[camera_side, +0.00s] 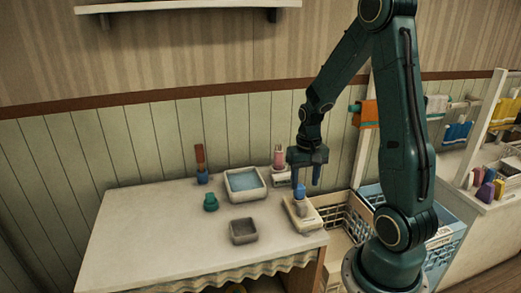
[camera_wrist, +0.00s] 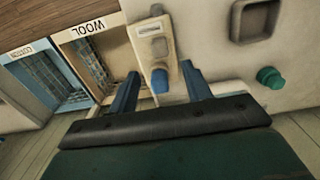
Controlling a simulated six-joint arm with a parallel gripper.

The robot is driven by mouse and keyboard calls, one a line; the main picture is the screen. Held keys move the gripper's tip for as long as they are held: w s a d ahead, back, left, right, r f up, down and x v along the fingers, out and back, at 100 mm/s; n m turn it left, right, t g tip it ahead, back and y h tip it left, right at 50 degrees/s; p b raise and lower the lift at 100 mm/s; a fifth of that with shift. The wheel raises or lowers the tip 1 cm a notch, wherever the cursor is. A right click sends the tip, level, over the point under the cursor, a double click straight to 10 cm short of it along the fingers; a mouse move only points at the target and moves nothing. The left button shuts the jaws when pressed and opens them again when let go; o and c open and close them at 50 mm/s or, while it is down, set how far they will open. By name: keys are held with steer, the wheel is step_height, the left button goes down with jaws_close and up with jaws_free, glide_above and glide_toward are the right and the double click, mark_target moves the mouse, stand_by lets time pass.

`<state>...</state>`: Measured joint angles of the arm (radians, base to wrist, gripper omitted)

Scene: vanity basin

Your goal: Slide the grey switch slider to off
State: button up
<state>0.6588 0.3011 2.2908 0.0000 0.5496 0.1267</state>
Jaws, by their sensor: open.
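A pale switch box (camera_side: 309,222) stands at the right end of the white counter; it also shows in the wrist view (camera_wrist: 143,42). What looks like the grey slider (camera_wrist: 160,47) is a small block on its top face. A blue knob or cap (camera_side: 300,192) rises from the box's far end and also shows in the wrist view (camera_wrist: 160,82). My gripper (camera_side: 306,182) is above that far end, pointing down. Its fingers are apart and empty in the wrist view (camera_wrist: 160,72), one on each side of the blue piece. I cannot tell whether they touch it.
A grey dish (camera_side: 243,238), a basin of water (camera_side: 228,196), a teal jar (camera_side: 211,202) and a pink bottle (camera_side: 278,158) stand on the counter (camera_side: 150,235). Baskets labelled WOOL (camera_wrist: 88,30) and COTTON (camera_wrist: 18,53) are beyond its edge. The counter's left part is clear.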

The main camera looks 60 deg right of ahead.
mark_target(303, 204)
steer(key=shift+f, duration=5)
jaws_close()
